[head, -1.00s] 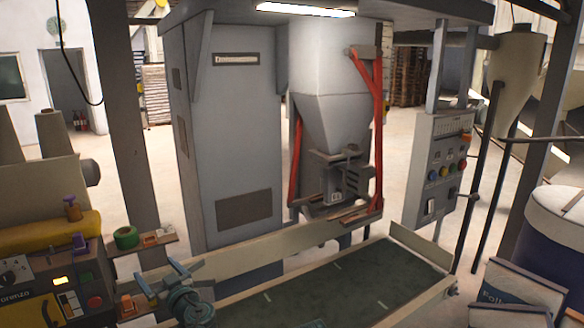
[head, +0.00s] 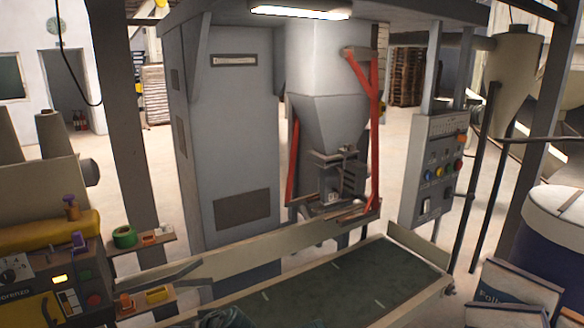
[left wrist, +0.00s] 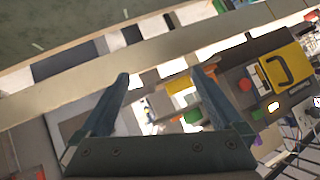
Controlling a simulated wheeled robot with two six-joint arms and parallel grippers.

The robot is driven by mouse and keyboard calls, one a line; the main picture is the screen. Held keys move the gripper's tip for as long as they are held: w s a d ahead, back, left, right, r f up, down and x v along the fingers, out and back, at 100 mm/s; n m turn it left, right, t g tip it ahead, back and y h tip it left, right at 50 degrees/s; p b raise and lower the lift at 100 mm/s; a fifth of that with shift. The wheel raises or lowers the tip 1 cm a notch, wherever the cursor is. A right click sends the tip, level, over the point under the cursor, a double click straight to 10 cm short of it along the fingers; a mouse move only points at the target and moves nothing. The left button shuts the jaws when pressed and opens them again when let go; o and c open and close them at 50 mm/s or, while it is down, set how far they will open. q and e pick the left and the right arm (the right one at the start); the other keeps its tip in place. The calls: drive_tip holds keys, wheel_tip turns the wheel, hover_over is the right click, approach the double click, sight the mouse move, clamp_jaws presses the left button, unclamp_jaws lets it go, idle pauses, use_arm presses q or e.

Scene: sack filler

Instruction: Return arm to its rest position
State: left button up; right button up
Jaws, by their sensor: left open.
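My left gripper shows in the left wrist view (left wrist: 161,77), with its two blue-grey fingers spread apart and nothing held between them. Beyond the fingers lie a pale rail and small coloured items, apart from the gripper as far as I can tell. In the head view only a dark part of my left arm (head: 226,318) shows clearly, at the bottom edge beside the conveyor; the jaws are hard to make out there. My right gripper is not in view.
The green conveyor bed (head: 335,285) is bare in its visible part. A pale rail (head: 250,258) runs along its far side. Small shelves hold a green tape roll (head: 124,237) and a yellow bin (head: 158,295). A control box (head: 440,170), white-and-blue sacks (head: 515,295) and a drum (head: 550,240) stand right.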

use_arm(q)
drive_tip(key=s+d+f+m+g+h, duration=0.3)
drive_tip(key=s+d, duration=0.4)
drive_tip(key=d, duration=0.3)
drive_tip(key=s+d+f+m+g+h, duration=0.3)
drive_tip(key=s+d+f+m+h, duration=0.1)
drive_tip(key=d, duration=0.5)
drive_tip(key=s+f+m, duration=0.1)
drive_tip(key=s+m, duration=0.1)
drive_tip(key=s, duration=0.1)
drive_tip(key=shift+d+f+m+g+h, duration=0.25)
drive_tip(key=shift+d+m+g+h, duration=0.05)
drive_tip(key=shift+d+m+g, duration=0.1)
drive_tip(key=shift+w+a, duration=0.1)
drive_tip(key=shift+a, duration=0.05)
